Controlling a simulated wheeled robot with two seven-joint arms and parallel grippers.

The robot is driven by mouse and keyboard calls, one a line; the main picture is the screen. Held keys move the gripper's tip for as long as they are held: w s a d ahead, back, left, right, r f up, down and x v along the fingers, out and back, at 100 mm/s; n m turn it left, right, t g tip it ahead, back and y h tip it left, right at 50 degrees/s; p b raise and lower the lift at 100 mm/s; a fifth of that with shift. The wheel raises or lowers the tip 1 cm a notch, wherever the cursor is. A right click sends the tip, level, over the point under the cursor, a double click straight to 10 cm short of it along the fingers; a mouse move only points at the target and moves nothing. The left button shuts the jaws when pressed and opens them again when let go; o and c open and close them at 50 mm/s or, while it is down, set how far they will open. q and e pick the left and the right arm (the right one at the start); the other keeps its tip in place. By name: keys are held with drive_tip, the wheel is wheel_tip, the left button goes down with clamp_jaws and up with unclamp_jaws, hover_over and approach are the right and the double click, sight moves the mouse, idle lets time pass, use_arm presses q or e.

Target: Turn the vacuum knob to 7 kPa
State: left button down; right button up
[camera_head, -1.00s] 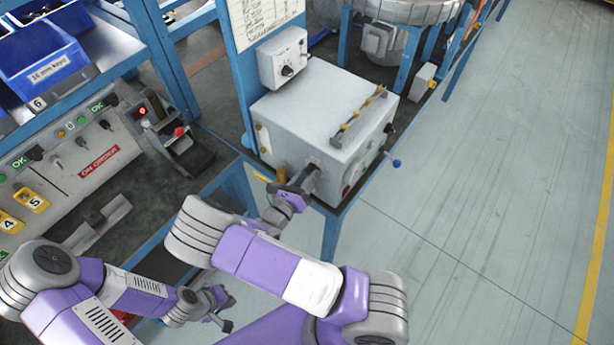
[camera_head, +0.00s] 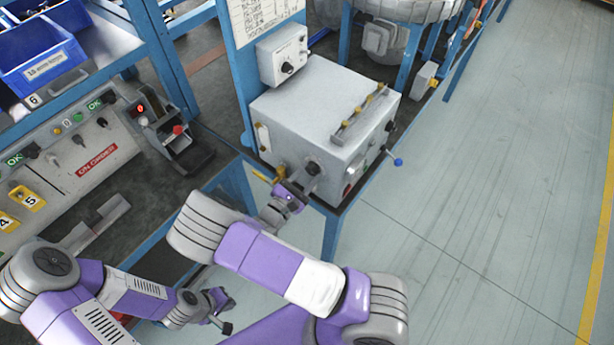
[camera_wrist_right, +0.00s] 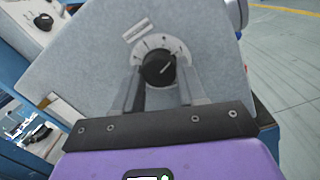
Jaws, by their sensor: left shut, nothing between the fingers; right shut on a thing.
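The vacuum knob (camera_wrist_right: 159,69) is black with a white pointer line, on a pale dial on the grey box. In the right wrist view its pointer slants to the upper right; the scale figures are too small to read. The knob also shows dark on the box front in the head view (camera_head: 313,168). My right gripper (camera_wrist_right: 160,84) is shut on the knob, one finger at each side. It also shows in the head view (camera_head: 306,180). My left gripper (camera_head: 222,312) is shut and empty, low and away from the box.
The grey box (camera_head: 325,115) stands on a blue-framed bench. A smaller control box (camera_head: 283,55) with a dark knob is mounted behind it. A blue-tipped lever (camera_head: 397,162) sticks out at its right. A switch panel (camera_head: 75,150) and blue bins (camera_head: 42,55) are at left. The floor at right is clear.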

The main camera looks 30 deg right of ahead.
drive_tip(key=shift+f+m, duration=0.1)
drive_tip(key=shift+m, duration=1.1)
drive_tip(key=o, duration=1.1)
drive_tip(key=shift+c, duration=0.2)
drive_tip(key=shift+a, duration=0.15)
drive_tip(key=v, duration=0.7)
drive_tip(key=shift+a, duration=0.2)
drive_tip(key=shift+s, duration=0.1)
